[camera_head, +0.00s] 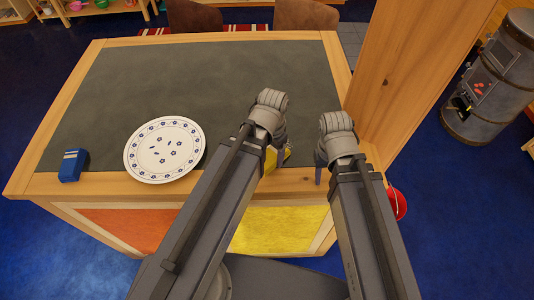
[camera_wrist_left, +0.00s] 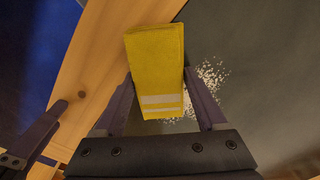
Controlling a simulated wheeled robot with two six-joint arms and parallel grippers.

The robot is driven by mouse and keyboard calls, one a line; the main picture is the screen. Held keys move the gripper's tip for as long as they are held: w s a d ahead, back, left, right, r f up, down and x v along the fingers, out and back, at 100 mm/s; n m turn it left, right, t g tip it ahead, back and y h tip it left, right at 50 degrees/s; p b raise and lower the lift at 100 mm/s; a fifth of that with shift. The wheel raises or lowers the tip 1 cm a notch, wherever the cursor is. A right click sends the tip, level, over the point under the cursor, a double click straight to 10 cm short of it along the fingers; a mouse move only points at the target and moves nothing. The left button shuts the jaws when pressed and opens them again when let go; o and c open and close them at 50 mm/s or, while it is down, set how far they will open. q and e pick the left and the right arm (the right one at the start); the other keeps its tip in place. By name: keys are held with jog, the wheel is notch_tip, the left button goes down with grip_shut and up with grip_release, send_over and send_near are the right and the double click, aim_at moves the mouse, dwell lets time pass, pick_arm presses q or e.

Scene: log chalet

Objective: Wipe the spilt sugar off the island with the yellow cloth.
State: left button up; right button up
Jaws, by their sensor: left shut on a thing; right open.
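The yellow cloth (camera_wrist_left: 155,62) is folded and held between the fingers of my left gripper (camera_wrist_left: 160,110), which is shut on it. In the head view the cloth (camera_head: 271,160) shows only in part, behind my left gripper (camera_head: 272,165), near the island's front edge. The spilt sugar (camera_wrist_left: 208,80) is a patch of white grains on the dark top of the island (camera_head: 230,75), beside the cloth in the left wrist view. In the head view my arm hides the sugar. My right gripper (camera_head: 328,178) is open and empty by the island's front right edge.
A white plate with blue marks (camera_head: 164,150) lies left of my left arm. A wooden post (camera_head: 415,65) rises at the right. The back of the island top is clear.

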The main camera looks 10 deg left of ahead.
pick_arm(q)
jog(key=shift+w, duration=1.2)
pick_arm(e)
jog(key=shift+d, duration=0.1)
pick_arm(q)
jog(key=shift+w+a, duration=0.3)
jog(key=shift+w, duration=0.5)
jog(key=shift+w, duration=0.1)
jog(key=shift+w+a, duration=0.3)
jog(key=shift+w, duration=0.55)
jog(key=shift+w+a, duration=0.25)
jog(key=shift+w, duration=0.55)
pick_arm(e)
jog(key=shift+s, duration=0.1)
pick_arm(q)
jog(key=shift+w+a, duration=0.3)
jog(key=shift+w, duration=0.7)
jog(key=shift+w+a, duration=0.25)
jog(key=shift+w, duration=0.7)
jog(key=shift+d, duration=0.15)
jog(key=shift+d+f, duration=0.1)
jog(key=shift+d, duration=0.85)
pick_arm(e)
jog(key=shift+a+f, duration=0.1)
jog(key=shift+a, duration=0.1)
